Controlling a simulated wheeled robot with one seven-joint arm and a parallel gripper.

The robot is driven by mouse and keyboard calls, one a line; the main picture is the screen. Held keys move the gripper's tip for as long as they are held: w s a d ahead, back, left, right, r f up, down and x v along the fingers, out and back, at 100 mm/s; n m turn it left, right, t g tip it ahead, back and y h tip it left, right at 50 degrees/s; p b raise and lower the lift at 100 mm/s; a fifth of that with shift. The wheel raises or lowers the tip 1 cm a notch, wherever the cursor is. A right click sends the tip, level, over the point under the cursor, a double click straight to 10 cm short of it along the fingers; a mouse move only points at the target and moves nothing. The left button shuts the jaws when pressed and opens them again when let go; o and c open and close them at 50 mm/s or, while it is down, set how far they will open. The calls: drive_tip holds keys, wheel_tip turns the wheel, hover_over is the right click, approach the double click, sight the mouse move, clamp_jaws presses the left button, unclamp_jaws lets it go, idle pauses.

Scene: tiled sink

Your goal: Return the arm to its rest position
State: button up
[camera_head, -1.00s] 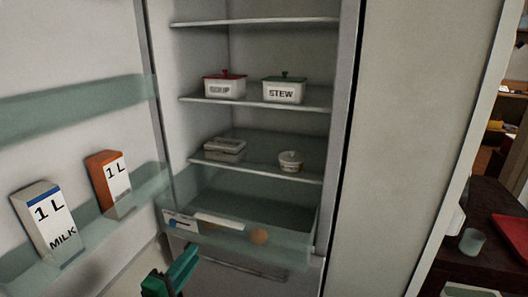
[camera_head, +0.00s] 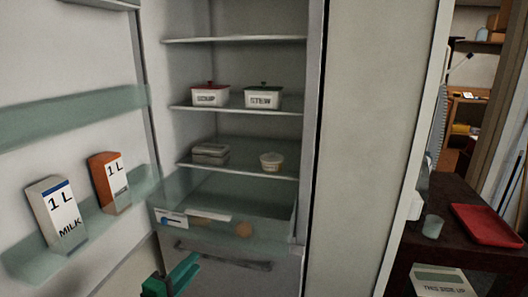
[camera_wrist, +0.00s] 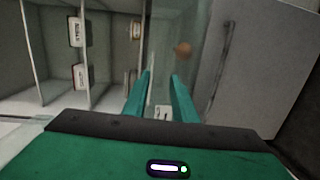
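My gripper (camera_head: 172,280) shows at the bottom edge of the head view, in front of the open fridge and left of the lower drawer's handle. Its rest of the arm is out of the picture. In the wrist view the two green fingers of my gripper (camera_wrist: 162,85) stand apart, with no object held between them. A small white patch shows beyond the fingers, low in the gap. The wrist camera looks into the fridge shelves, turned sideways.
The open fridge door holds a milk carton (camera_head: 58,215) and an orange carton (camera_head: 109,182). Inside are a soup pot (camera_head: 210,96), a stew pot (camera_head: 262,98), a grey box (camera_head: 210,154) and a small tub (camera_head: 271,161). A dark table (camera_head: 450,225) with a red tray (camera_head: 488,224) stands right.

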drive_tip(key=w+d+r+m+g+h, duration=0.1)
drive_tip(key=w+d+m+g, duration=0.15)
drive_tip(key=d, duration=0.35)
drive_tip(key=w+d+r+m+g+h, duration=0.1)
drive_tip(key=w+d+r, duration=0.1)
drive_tip(key=w+d, duration=0.3)
drive_tip(key=d+r+m+g, duration=0.2)
drive_tip(key=d+m+g, duration=0.25)
drive_tip(key=d, duration=1.15)
drive_tip(key=d+r+m+g, duration=0.1)
drive_tip(key=d+m+g, duration=0.3)
drive_tip(key=d, duration=1.2)
drive_tip(key=s+d+r+m+g+y, duration=0.2)
drive_tip(key=s+d, duration=0.5)
drive_tip(key=d, duration=0.1)
drive_tip(key=s+d+r+m+g+y, duration=0.2)
drive_tip(key=s+d, duration=0.5)
drive_tip(key=d, duration=0.1)
drive_tip(key=s+d+r+m+y, duration=0.1)
drive_tip(key=s+m+y, duration=0.3)
drive_tip(key=s, duration=1.6)
drive_tip(key=shift+d+r, duration=0.3)
drive_tip(key=shift+d, duration=0.05)
